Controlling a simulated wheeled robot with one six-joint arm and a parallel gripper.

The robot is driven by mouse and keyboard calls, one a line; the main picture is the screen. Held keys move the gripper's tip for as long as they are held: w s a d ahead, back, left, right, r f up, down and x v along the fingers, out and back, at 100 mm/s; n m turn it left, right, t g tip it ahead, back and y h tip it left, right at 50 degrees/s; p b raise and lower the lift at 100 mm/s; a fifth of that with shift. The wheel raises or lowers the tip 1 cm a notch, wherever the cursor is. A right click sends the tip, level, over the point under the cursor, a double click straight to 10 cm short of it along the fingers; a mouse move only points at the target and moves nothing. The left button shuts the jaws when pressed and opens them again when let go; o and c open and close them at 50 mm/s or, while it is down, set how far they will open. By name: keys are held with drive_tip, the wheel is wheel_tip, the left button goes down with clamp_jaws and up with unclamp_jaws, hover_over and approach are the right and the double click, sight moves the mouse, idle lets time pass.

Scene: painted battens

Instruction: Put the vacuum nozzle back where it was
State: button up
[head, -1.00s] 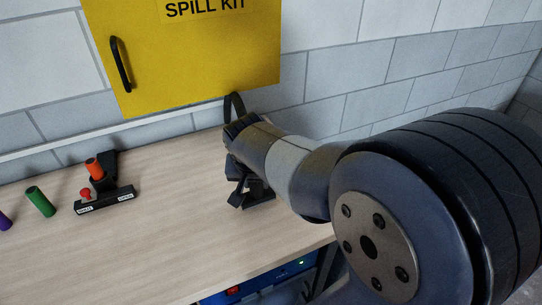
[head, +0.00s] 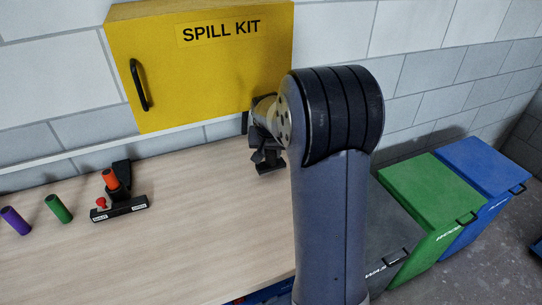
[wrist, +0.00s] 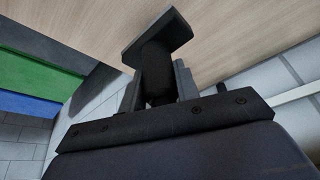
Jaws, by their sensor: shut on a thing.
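The vacuum nozzle (wrist: 155,40) is a dark piece with a flat, wide foot and a round neck. In the wrist view my gripper (wrist: 158,88) is shut on its neck, one finger on each side. The pale wood tabletop shows behind the foot; I cannot tell whether they touch. In the head view my gripper (head: 266,150) is over the right part of the table, just below the yellow cabinet's right end. My arm hides part of it, and the nozzle is hard to tell from the fingers there.
The yellow SPILL KIT cabinet (head: 200,75) hangs above the table's back. A black holder (head: 122,208) with an orange cylinder (head: 111,180), a green cylinder (head: 59,208) and a purple cylinder (head: 15,220) are at left. Green (head: 435,190) and blue (head: 482,170) bins stand right. The table's middle is clear.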

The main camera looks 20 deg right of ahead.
sight(271, 160)
drive_tip(key=shift+w+d, duration=0.1)
drive_tip(key=shift+w, duration=0.1)
drive_tip(key=shift+f+p, duration=0.4)
drive_tip(key=shift+f, duration=1.35)
drive_tip(key=shift+f, duration=0.2)
drive_tip(key=o, duration=0.9)
drive_tip(key=shift+o, duration=0.2)
drive_tip(key=shift+r, duration=0.15)
drive_tip(key=shift+r, duration=0.2)
drive_tip(key=b+v, duration=0.1)
drive_tip(key=v, duration=1)
drive_tip(key=shift+s+r, duration=0.2)
drive_tip(key=shift+r, duration=0.1)
